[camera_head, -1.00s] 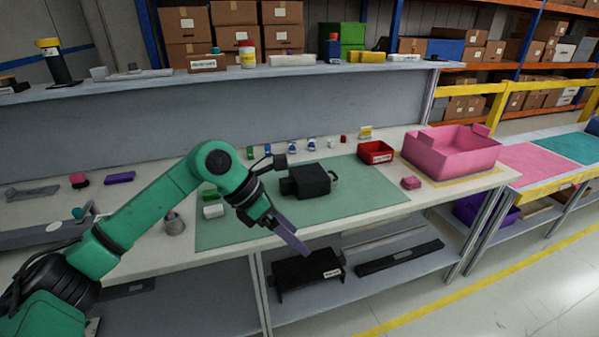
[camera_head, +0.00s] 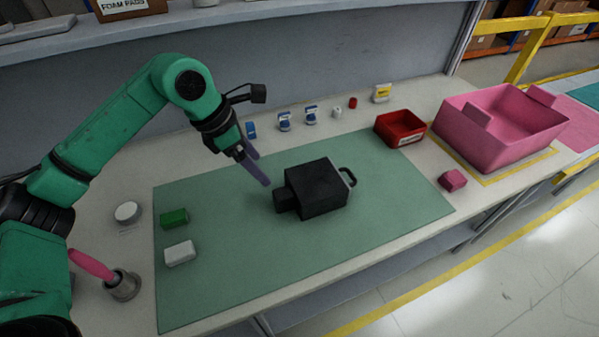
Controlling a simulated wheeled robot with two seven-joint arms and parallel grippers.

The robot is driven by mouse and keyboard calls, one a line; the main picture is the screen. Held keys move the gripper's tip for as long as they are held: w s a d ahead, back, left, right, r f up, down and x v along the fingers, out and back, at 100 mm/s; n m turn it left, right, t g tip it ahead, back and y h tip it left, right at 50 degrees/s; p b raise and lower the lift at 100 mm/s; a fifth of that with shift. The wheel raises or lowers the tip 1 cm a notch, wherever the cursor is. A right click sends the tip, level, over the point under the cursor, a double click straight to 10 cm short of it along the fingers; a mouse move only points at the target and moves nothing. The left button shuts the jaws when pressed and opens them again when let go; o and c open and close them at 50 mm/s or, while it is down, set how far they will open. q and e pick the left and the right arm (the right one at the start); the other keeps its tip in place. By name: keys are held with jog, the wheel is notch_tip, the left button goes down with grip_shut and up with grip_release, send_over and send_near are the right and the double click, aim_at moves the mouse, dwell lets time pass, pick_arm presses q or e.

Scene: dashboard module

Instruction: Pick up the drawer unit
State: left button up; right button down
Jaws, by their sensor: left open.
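The drawer unit appears to be the black box (camera_head: 318,190) lying on the green mat (camera_head: 220,285). It has a smaller black block on its left side and a loop handle on its right side. My left gripper (camera_head: 262,177) has purple-grey fingers and hangs just up and left of the black box, apart from it. It is open and holds nothing. My right gripper is not in view.
A green block (camera_head: 174,218) and a white block (camera_head: 180,253) lie on the mat's left. A red bin (camera_head: 400,128), a pink tote (camera_head: 500,128) and a pink block (camera_head: 453,180) stand to the right. A metal cup (camera_head: 123,286) with a pink-handled tool stands front left.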

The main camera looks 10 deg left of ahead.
pick_arm(q)
jog(key=p, duration=0.2)
send_over(281, 194)
jog(key=s+a, duration=0.1)
jog(key=s, duration=0.1)
notch_tip(281, 194, down, 5)
jog(key=x, duration=0.2)
jog(key=p+x, duration=0.1)
jog(key=x, duration=0.1)
jog(key=w+a+p+x, duration=0.1)
jog(key=x, duration=0.1)
jog(key=shift+d+f, duration=0.15)
jog(key=shift+f, duration=0.3)
jog(key=shift+w+d+f, duration=0.1)
jog(key=shift+w+f, duration=0.05)
jog(key=shift+f, duration=0.25)
grip_shut()
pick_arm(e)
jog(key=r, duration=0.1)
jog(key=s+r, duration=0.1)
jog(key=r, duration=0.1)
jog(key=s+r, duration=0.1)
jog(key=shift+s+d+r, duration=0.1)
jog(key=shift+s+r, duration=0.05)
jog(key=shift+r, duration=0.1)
